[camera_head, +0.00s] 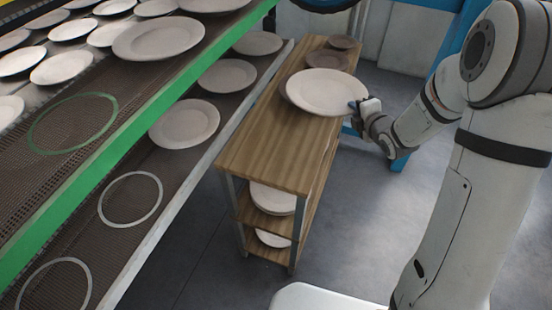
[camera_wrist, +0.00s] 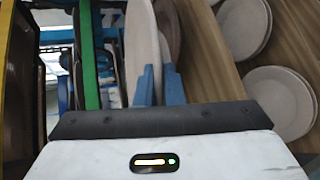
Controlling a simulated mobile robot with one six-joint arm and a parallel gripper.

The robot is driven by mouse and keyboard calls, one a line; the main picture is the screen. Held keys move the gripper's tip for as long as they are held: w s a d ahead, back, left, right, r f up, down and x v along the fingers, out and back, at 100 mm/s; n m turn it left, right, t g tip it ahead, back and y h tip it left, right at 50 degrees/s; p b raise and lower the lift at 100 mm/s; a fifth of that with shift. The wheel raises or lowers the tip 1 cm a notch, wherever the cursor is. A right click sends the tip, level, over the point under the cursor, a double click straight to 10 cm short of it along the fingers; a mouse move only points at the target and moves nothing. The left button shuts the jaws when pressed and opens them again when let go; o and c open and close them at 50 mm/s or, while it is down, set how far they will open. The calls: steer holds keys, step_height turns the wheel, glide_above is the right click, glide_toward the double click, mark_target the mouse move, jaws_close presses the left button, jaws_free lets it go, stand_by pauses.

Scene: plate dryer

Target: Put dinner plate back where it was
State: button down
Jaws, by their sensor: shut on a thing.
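A pale dinner plate (camera_head: 328,92) is held roughly level by its right rim over the far half of the wooden cart's top. My gripper (camera_head: 357,106) is shut on this rim with its blue fingers. In the wrist view the held plate (camera_wrist: 141,50) shows edge-on between the blue fingertips (camera_wrist: 160,86). The plate dryer's upper belt has one empty green ring (camera_head: 116,112), and its lower belt has empty white rings (camera_head: 160,195). Exact clearance under the plate cannot be told.
The wooden cart (camera_head: 268,145) stands beside the dryer. Brownish plates (camera_head: 326,60) lie on its far end, one partly hidden by the held plate. Pale plates (camera_head: 272,199) sit on its lower shelves. Several plates (camera_head: 184,124) lie on the belts. The cart top's near half is clear.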

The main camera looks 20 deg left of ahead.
mark_target(311, 155)
steer(key=s+a+f+n+g+y+b, duration=0.2)
steer(key=s+a+n+g+y+b, duration=0.45)
steer(key=a+b, duration=0.45)
steer(key=shift+t+h, duration=0.45)
steer(key=shift+t, duration=0.1)
steer(key=f+b, duration=0.1)
steer(key=f, duration=0.5)
steer(key=s+d+f+b, duration=0.1)
steer(key=f, duration=0.2)
steer(key=shift+f+b, duration=0.15)
steer(key=shift+b, duration=0.15)
steer(key=c, duration=2)
jaws_free()
steer(key=shift+s+d+f, duration=0.1)
steer(key=shift+o, duration=1)
